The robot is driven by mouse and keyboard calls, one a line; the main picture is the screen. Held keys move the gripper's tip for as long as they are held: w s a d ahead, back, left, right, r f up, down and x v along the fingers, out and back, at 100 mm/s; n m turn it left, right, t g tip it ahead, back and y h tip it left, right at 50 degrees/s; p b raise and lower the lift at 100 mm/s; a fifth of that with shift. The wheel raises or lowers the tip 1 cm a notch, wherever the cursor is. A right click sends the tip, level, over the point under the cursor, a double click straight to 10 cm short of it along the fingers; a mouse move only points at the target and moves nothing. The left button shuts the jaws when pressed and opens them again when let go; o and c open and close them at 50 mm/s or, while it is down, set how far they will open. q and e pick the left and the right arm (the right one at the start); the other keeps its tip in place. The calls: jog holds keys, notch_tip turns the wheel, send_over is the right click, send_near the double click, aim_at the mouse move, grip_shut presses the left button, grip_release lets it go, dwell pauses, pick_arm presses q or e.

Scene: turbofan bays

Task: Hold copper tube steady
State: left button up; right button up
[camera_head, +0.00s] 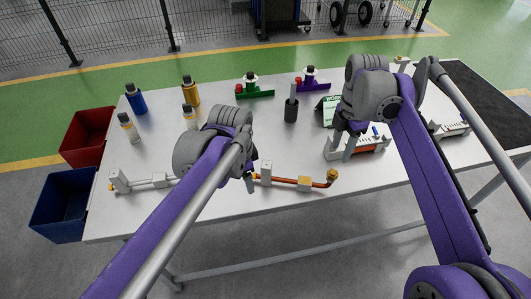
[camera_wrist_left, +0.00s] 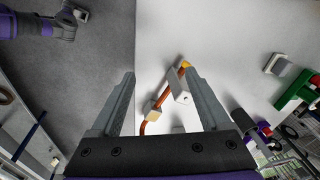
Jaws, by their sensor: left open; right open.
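The copper tube (camera_head: 285,180) lies near the front edge of the white table, with a grey upright block (camera_head: 266,172) at its left end, a tan block (camera_head: 304,184) along it and a bent right end. My left gripper (camera_head: 249,182) is beside the tube's left end, partly hidden by its own wrist. In the left wrist view its open fingers (camera_wrist_left: 160,76) stand apart, with the copper tube (camera_wrist_left: 168,98) showing between them, apparently beyond the tips; contact cannot be told. My right gripper (camera_head: 343,150) is open above the table, beside an orange-and-grey fixture (camera_head: 370,143).
Another fixture with a pale tube (camera_head: 150,182) stands at the table's left front. Several bottles (camera_head: 137,100), a dark cup (camera_head: 291,110), and green (camera_head: 255,92) and purple (camera_head: 313,83) holders stand farther back. Red (camera_head: 87,135) and blue (camera_head: 62,205) bins are left of the table.

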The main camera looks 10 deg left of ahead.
aim_at(265, 176)
pick_arm(q)
jog(key=w+d+m, duration=0.1)
jog(key=w+m, duration=0.1)
jog(key=w, duration=0.1)
jog(key=w+d+m+g, duration=0.1)
jog(key=w+m, duration=0.1)
jog(key=w, duration=0.1)
jog(key=w+d+f+m+g, duration=0.1)
jog(key=w+m, duration=0.1)
jog(key=w, duration=0.1)
jog(key=shift+d+m, duration=0.3)
jog(key=shift+d, duration=0.05)
jog(key=shift+f, duration=0.5)
notch_tip(265, 176, down, 10)
jog(key=shift+r, duration=0.1)
grip_shut()
pick_arm(e)
jog(key=shift+o, duration=0.3)
